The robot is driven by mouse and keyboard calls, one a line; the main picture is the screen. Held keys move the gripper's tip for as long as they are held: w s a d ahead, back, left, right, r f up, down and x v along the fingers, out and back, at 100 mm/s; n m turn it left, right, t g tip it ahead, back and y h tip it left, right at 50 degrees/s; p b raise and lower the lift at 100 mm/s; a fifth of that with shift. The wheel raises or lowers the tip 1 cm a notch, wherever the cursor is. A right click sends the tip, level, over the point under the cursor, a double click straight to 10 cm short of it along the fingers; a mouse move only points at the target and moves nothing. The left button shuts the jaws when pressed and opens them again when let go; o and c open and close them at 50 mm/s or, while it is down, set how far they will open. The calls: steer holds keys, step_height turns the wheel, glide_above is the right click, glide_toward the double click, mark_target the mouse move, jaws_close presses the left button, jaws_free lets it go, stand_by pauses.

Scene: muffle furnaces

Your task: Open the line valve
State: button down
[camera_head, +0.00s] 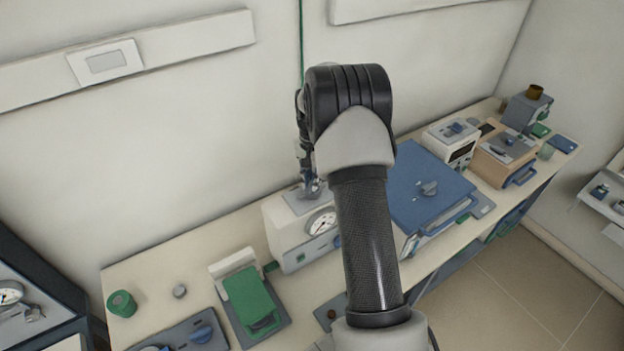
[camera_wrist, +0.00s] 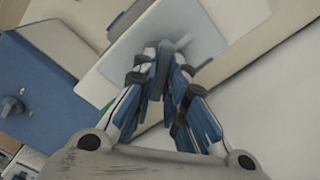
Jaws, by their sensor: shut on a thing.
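My gripper (camera_head: 311,187) points down at the top of a cream box with a round dial gauge (camera_head: 322,222), near the wall. In the wrist view my gripper's fingers (camera_wrist: 166,62) come together over the box's pale grey top plate (camera_wrist: 130,62). They are shut on a small grey handle, which I take to be the line valve's handle (camera_wrist: 183,42). Most of the handle is hidden between the fingers, so its angle is hard to tell. My arm covers part of the box's right side in the head view.
A blue-topped furnace (camera_head: 428,188) stands right of the gauge box. A green-lidded device (camera_head: 250,299) stands to the left, with a green round container (camera_head: 122,303) further left. A thin green line (camera_head: 301,40) runs down the wall behind my arm.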

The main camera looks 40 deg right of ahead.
steer(key=m, duration=0.7)
stand_by(0.6)
steer(key=c, duration=1.6)
jaws_free()
steer(key=shift+r, duration=0.1)
step_height(320, 180, up, 12)
